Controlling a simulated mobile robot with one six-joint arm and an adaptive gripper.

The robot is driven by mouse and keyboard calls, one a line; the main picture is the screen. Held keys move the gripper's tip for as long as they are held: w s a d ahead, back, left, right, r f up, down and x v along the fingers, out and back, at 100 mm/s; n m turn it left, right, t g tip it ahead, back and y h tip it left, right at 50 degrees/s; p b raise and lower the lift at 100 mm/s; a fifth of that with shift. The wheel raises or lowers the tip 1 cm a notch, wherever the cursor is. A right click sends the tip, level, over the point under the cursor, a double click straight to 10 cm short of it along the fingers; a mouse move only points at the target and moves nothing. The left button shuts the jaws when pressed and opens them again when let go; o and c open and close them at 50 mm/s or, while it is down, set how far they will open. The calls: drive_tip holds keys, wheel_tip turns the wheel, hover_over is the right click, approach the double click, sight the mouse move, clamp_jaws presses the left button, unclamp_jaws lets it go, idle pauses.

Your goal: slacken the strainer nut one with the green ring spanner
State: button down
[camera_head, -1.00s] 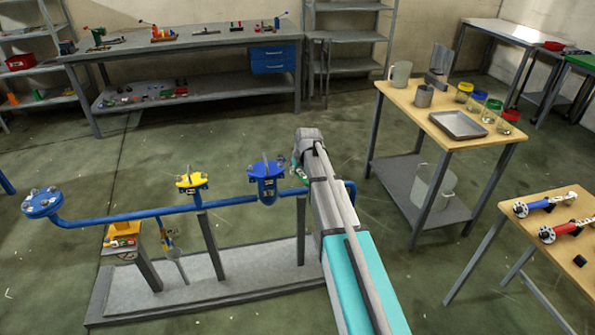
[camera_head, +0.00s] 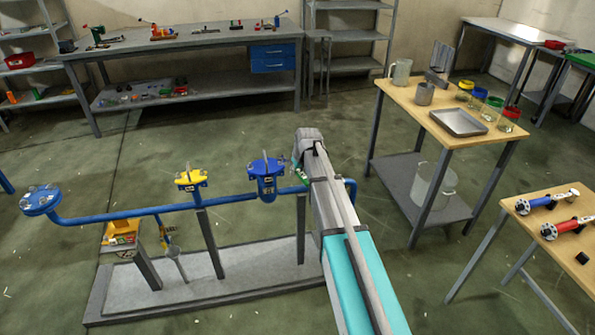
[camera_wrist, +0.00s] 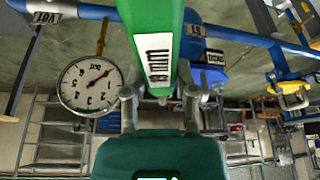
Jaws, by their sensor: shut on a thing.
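My gripper (camera_wrist: 160,100) is shut on the green ring spanner (camera_wrist: 162,25), which fills the top middle of the wrist view and carries a white label. The spanner's ring end is out of the wrist view, and a little green shows by my gripper (camera_head: 304,165) in the head view. The blue strainer (camera_head: 267,186) stands on the pipe just left of my gripper.
The blue pipe (camera_head: 130,212) runs left to a yellow-topped fitting (camera_head: 191,181) and a bolted flange (camera_head: 40,201). A pressure gauge (camera_wrist: 90,84) is close to my gripper in the wrist view. A wooden table (camera_head: 400,92) stands to the right.

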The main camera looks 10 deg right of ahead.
drive_tip(key=shift+f+b, duration=0.95)
drive_tip(key=shift+f, duration=0.05)
idle(0.9)
drive_tip(key=shift+w+d+n+y, duration=0.15)
drive_tip(key=shift+w+d+n, duration=0.1)
drive_tip(key=shift+d+n, duration=0.35)
drive_tip(key=shift+w+d+n+y, duration=0.15)
drive_tip(key=shift+w+d+n, duration=0.05)
drive_tip(key=shift+d+n, duration=0.35)
drive_tip(key=shift+w+d+f, duration=0.1)
drive_tip(key=shift+w+d+n+g+y, duration=0.2)
drive_tip(key=shift+w+d+n, duration=0.1)
drive_tip(key=shift+d+n, duration=0.25)
drive_tip(key=shift+w+d+n+g+y, duration=0.1)
drive_tip(key=shift+w+d+n+y, duration=0.15)
drive_tip(key=shift+d+n, duration=0.2)
drive_tip(key=shift+w+d, duration=0.15)
